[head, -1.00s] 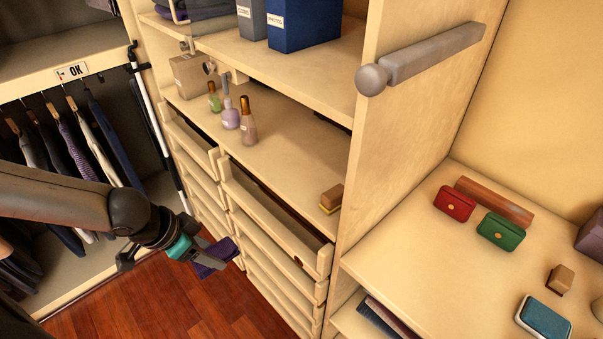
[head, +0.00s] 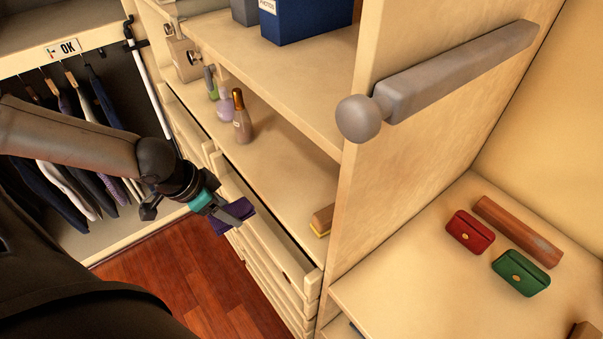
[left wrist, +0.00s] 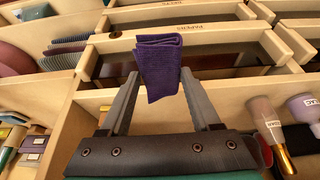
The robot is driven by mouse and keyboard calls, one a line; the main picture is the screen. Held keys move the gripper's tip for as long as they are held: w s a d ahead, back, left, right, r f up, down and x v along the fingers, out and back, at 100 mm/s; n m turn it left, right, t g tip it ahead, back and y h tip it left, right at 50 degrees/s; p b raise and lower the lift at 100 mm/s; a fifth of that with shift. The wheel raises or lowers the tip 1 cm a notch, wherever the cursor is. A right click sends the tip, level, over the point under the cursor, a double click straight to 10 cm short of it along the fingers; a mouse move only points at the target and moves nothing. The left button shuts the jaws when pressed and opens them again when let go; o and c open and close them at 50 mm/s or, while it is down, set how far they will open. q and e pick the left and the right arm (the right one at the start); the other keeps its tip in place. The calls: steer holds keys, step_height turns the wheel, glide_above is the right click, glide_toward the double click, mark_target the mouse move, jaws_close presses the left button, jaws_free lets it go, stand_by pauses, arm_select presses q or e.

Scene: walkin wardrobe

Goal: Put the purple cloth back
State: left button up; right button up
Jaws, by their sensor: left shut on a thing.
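The purple cloth (head: 226,222) hangs folded from my left gripper (head: 237,212) in the head view, beside the fronts of the drawer stack and above the wooden floor. In the left wrist view the purple cloth (left wrist: 162,70) lies between the two grey fingers of my left gripper (left wrist: 160,85), which are shut on it. Behind it are pale wooden drawers, and one open compartment (left wrist: 105,68) has a dark inside. In the head view an open top drawer (head: 262,222) lies just right of the gripper; its inside is mostly hidden. My right gripper is not in view.
A grey rail (head: 455,75) juts from the divider panel. A red case (head: 470,232) and green case (head: 521,272) lie on the right counter. Clothes (head: 65,190) hang at left.

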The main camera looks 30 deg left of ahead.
mark_target(244, 202)
arm_select(q)
steer(key=w, duration=0.1)
steer(key=w+d, duration=0.1)
steer(key=w, duration=0.1)
steer(key=shift+w+d, duration=0.35)
steer(key=w+d, duration=0.1)
steer(key=w, duration=0.1)
steer(key=w+d, duration=0.1)
steer(key=w, duration=0.2)
steer(key=w+d, duration=0.1)
steer(key=w, duration=0.1)
steer(key=shift+w, duration=0.15)
steer(key=shift+w+d, duration=0.3)
steer(key=shift+w, duration=0.35)
steer(key=w, duration=0.1)
steer(key=w+d, duration=0.1)
steer(key=w, duration=0.1)
steer(key=shift+w+d+f, duration=0.2)
steer(key=shift+f, duration=0.5)
steer(key=shift+s, duration=0.1)
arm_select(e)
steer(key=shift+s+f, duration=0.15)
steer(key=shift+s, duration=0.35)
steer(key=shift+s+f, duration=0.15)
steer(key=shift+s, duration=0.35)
arm_select(q)
steer(key=o, duration=1.2)
